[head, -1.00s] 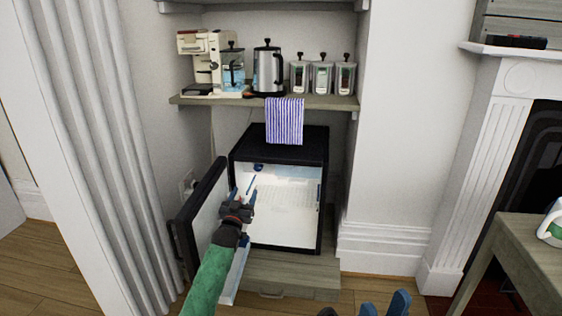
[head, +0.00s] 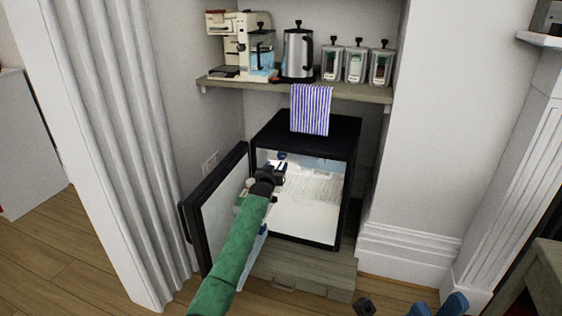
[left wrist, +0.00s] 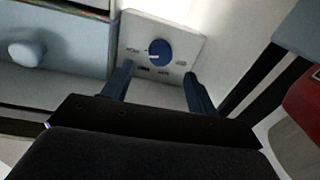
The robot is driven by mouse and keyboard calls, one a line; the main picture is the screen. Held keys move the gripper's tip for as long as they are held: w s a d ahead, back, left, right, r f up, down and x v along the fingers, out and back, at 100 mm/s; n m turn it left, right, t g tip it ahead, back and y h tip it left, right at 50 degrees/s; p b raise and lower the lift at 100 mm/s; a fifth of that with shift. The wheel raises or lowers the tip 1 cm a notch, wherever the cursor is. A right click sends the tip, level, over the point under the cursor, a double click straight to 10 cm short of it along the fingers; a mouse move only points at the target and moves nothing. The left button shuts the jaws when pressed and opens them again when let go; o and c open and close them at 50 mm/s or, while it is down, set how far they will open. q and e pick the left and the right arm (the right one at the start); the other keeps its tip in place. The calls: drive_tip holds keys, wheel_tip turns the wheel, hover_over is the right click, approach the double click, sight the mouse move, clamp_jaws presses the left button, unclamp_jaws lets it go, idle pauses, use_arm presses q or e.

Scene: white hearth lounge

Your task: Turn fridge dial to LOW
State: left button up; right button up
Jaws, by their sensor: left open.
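The fridge (head: 318,128) is a black box with its door (head: 222,200) swung open to the left. Its blue dial (head: 282,156) is at the upper left inside. In the left wrist view the dial (left wrist: 159,48) sits on a pale plate (left wrist: 185,42) with small labels around it, too blurred to read. A white mark on the dial points left. My left gripper (head: 279,171) is inside the fridge opening; in the left wrist view its open fingers (left wrist: 157,84) stand apart, with the dial just beyond and between them. Part of my right gripper (head: 452,304) shows at the bottom edge.
A striped towel (head: 311,110) hangs from the shelf (head: 300,87) over the fridge. A coffee machine (head: 228,45), kettle (head: 298,52) and canisters (head: 355,64) stand there. The open door is close left of my left arm. The fridge stands on a wooden base (head: 305,270).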

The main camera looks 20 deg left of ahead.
sight(281, 157)
use_arm(q)
drive_tip(key=shift+w+a+b, duration=0.15)
drive_tip(key=shift+w+b, duration=0.75)
drive_tip(key=shift+w, duration=2.55)
drive_tip(key=c, duration=1)
